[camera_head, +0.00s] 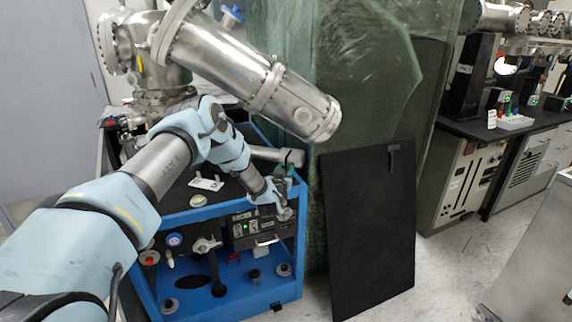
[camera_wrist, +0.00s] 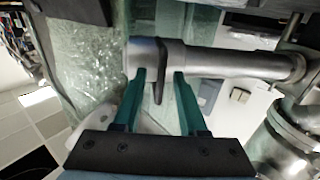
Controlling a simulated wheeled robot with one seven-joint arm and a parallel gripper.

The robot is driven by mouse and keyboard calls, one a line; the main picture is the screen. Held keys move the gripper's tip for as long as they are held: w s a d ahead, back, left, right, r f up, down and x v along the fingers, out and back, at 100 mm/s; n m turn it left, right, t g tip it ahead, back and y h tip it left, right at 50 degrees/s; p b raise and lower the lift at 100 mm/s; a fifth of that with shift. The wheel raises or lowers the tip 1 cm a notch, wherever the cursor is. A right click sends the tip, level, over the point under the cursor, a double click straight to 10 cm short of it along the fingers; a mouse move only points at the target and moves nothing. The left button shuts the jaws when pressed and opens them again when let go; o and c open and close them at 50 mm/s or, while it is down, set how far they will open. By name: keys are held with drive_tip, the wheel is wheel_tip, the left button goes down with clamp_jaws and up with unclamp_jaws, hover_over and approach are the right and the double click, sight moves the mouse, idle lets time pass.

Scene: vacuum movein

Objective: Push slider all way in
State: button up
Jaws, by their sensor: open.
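A horizontal metal cylinder, apparently the slider (camera_wrist: 225,63), crosses the upper middle of the wrist view. A dark collar with a thin tapering pin (camera_wrist: 159,91) is on it near its blunt left end. My gripper (camera_wrist: 160,76) is open, with its two teal fingers spread on either side of the pin. The fingertips overlap the cylinder's lower edge in the picture; I cannot tell whether they touch it. In the head view the cylinder (camera_head: 268,154) sticks out to the right above the blue cart, and my gripper (camera_head: 283,176) is just below its end.
A blue cart (camera_head: 228,298) with valves and a control panel stands under my arm. A large steel vacuum tube (camera_head: 240,72) hangs above it. A black panel (camera_head: 370,235) leans upright at right, before a green plastic-wrapped object (camera_head: 345,75). Open floor (camera_head: 450,260) lies right of the panel.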

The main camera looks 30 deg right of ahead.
drive_tip(key=shift+w+d, duration=0.25)
drive_tip(key=shift+w, duration=0.1)
clamp_jaws()
idle(1.3)
